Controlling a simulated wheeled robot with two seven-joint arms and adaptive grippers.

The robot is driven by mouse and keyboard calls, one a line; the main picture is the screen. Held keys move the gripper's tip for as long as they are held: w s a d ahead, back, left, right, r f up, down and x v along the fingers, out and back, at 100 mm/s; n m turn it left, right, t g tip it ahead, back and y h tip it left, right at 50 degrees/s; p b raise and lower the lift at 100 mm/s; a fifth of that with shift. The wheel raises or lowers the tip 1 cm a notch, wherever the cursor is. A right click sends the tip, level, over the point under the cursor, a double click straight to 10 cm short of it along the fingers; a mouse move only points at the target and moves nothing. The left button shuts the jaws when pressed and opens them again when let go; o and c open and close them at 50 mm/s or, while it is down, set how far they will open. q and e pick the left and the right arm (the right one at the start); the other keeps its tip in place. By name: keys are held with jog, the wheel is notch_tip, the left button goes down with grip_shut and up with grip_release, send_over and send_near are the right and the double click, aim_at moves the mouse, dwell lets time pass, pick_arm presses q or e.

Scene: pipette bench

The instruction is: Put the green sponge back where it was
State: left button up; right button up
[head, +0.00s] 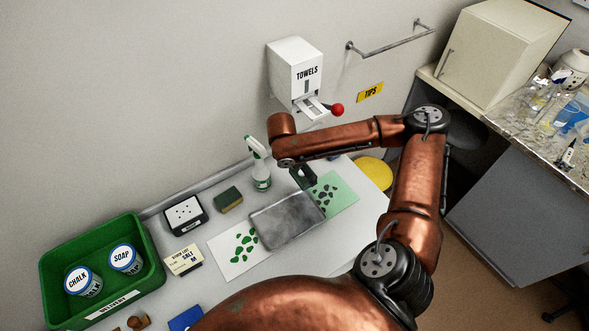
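A green sponge with a yellowish lower side (229,199) lies on the bench, between the black-framed dotted plate and the spray bottle. My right arm comes in from the right and reaches over the bench. Its gripper (303,179) is a small dark shape at the far edge of the grey metal tray (285,224), largely hidden by the wrist and well to the right of the sponge. A dark greenish patch shows there; I cannot tell whether it is part of the gripper or something held. My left gripper is out of view.
A spray bottle (260,167) stands right of the sponge. The dotted plate (184,215), a stock list card (184,260) and a green delivery crate (150,236) with chalk and soap tubs are left. White (226,269) and green (345,192) spotted sheets flank the tray.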

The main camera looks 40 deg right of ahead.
jog(key=shift+w+d+f, duration=0.1)
jog(key=shift+w+d, duration=0.1)
jog(key=shift+d, duration=0.15)
jog(key=w+d+f, duration=0.2)
jog(key=w+f, duration=0.1)
jog(key=w+d+f+b, duration=0.1)
jog(key=w+d+f, duration=0.1)
jog(key=w+f, duration=0.1)
jog(key=w+d+f+b, duration=0.1)
jog(key=w+d+f, duration=0.1)
jog(key=w, duration=0.3)
jog(key=shift+w+d+f, duration=0.1)
jog(key=shift+f, duration=0.4)
jog(key=shift+w+d+f+b, duration=0.15)
jog(key=shift+w+f+b, duration=0.1)
jog(key=shift+f+b, duration=0.05)
notch_tip(320, 180, down, 3)
jog(key=shift+w+f, duration=0.1)
jog(key=shift+f, duration=0.1)
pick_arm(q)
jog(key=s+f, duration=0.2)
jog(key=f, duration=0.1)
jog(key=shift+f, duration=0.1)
pick_arm(e)
jog(key=o, duration=1.2)
jog(key=shift+f, duration=0.1)
jog(key=shift+o, duration=0.2)
